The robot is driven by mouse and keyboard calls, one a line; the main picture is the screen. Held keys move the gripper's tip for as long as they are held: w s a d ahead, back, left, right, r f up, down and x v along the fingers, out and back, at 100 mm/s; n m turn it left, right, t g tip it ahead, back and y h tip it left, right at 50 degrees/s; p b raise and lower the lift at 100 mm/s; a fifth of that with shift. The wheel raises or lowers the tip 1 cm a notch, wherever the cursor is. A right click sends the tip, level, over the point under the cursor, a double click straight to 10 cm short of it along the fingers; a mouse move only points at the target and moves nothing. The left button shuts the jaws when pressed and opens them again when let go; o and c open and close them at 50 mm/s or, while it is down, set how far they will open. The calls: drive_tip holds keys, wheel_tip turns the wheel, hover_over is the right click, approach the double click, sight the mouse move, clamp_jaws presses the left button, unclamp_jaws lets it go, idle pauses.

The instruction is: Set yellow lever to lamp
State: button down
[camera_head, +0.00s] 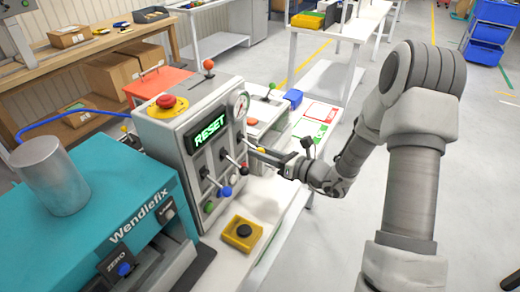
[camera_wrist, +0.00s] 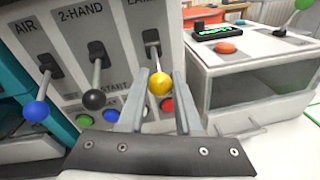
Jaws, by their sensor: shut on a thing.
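The yellow lever (camera_wrist: 160,83) is the rightmost of three levers on the grey panel, and its yellow ball hangs low below its slot. The label above it is cut off by the top edge of the wrist view and reads "LAM". My gripper (camera_wrist: 158,92) is shut on the yellow ball, with one finger on each side. In the head view my gripper (camera_head: 252,154) reaches the panel's right side from the right. The label below the yellow lever is hidden behind my fingers.
Several coloured buttons sit below. A yellow button box (camera_head: 242,233) sits on the bench.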

sight(262, 149)
wheel_tip(262, 149, up, 2)
drive_tip(key=h+p, duration=0.1)
drive_tip(key=p, duration=0.1)
drive_tip(key=g+p, duration=0.1)
drive_tip(key=p, duration=0.1)
drive_tip(key=shift+s+d+r+h, duration=0.15)
drive_tip(key=shift+r+h, duration=0.1)
drive_tip(key=shift+h, duration=0.15)
drive_tip(key=r+g+h+p, duration=0.1)
drive_tip(key=h+p, duration=0.1)
drive_tip(key=p, duration=0.2)
drive_tip(key=shift+r+g, duration=0.3)
drive_tip(key=shift+g, duration=0.1)
drive_tip(key=r+g+h+p, duration=0.1)
drive_tip(key=h+p, duration=0.1)
drive_tip(key=p, duration=0.2)
drive_tip(key=shift+r+g, duration=0.1)
drive_tip(key=shift+g, duration=0.2)
drive_tip(key=shift+w+a+r+n+g+h+p, duration=0.1)
drive_tip(key=shift+n+g+h+p, duration=0.2)
drive_tip(key=shift+p, duration=0.35)
drive_tip(key=shift+w+a+r+g+h+p, duration=0.1)
drive_tip(key=shift+h+p, duration=0.3)
drive_tip(key=shift+p, duration=0.2)
drive_tip(key=shift+f, duration=0.1)
drive_tip(key=c, duration=0.6)
unclamp_jaws()
